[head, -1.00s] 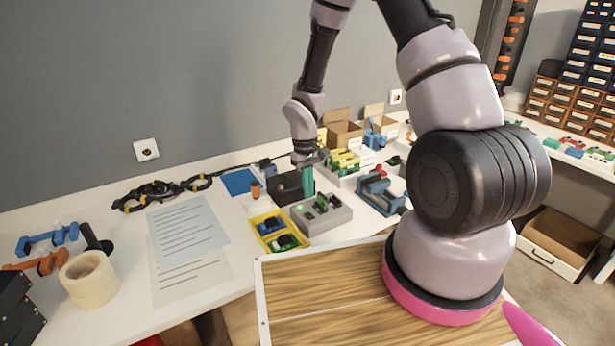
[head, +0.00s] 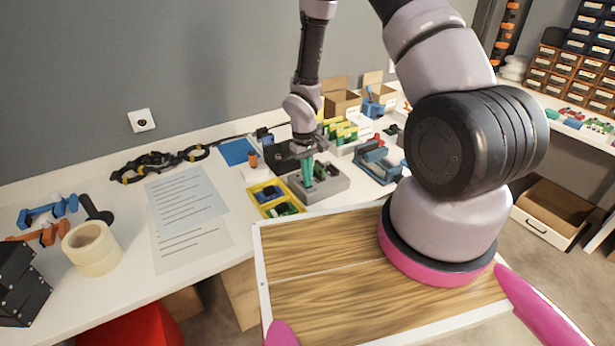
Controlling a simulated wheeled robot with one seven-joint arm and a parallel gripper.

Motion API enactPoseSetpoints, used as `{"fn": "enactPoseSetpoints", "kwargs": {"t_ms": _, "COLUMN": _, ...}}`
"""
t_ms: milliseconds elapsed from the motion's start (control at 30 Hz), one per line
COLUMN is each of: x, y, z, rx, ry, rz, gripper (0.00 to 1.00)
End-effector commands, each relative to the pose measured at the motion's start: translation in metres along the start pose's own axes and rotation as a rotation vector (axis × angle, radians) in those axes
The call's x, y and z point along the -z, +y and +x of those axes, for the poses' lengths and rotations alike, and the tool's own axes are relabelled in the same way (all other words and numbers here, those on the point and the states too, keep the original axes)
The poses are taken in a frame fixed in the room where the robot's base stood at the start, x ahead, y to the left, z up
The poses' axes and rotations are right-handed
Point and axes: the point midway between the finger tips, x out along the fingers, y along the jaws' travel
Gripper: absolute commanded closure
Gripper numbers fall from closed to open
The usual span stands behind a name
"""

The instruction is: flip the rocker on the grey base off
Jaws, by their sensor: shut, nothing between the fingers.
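The grey base (head: 335,187) is a low box on the white bench, right of a yellow tray. Dark rocker parts (head: 321,172) show on its top, partly behind my gripper. My gripper (head: 307,184) points down over the left part of the base, its green fingers together and empty. Its tips are at or just above the top of the base; I cannot tell whether they touch the rocker. The rocker's tilt is too small and hidden to read. The green light seen earlier on the base is not visible now.
A yellow tray (head: 259,194) with small parts stands close to the left. A blue-grey vise (head: 376,158) is to the right. Cartons and green-yellow parts (head: 341,131) stand behind. Paper sheets (head: 187,205) and a tape roll (head: 90,248) lie at left.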

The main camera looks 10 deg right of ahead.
Motion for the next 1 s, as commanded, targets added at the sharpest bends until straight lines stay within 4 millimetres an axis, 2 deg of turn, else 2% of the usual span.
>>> {"fn": "enactPoseSetpoints", "kwargs": {"t_ms": 33, "x": -0.004, "y": -0.001, "z": 0.005, "rx": 0.003, "ry": -0.01, "rz": -0.002, "gripper": 1.0}}
{"fn": "enactPoseSetpoints", "kwargs": {"t_ms": 233, "x": -0.004, "y": -0.001, "z": 0.006, "rx": 0.004, "ry": -0.013, "rz": -0.002, "gripper": 1.0}}
{"fn": "enactPoseSetpoints", "kwargs": {"t_ms": 633, "x": 0.014, "y": -0.001, "z": 0.002, "rx": 0.004, "ry": -0.005, "rz": -0.002, "gripper": 1.0}}
{"fn": "enactPoseSetpoints", "kwargs": {"t_ms": 1000, "x": 0.015, "y": -0.001, "z": -0.002, "rx": 0.003, "ry": -0.003, "rz": -0.003, "gripper": 1.0}}
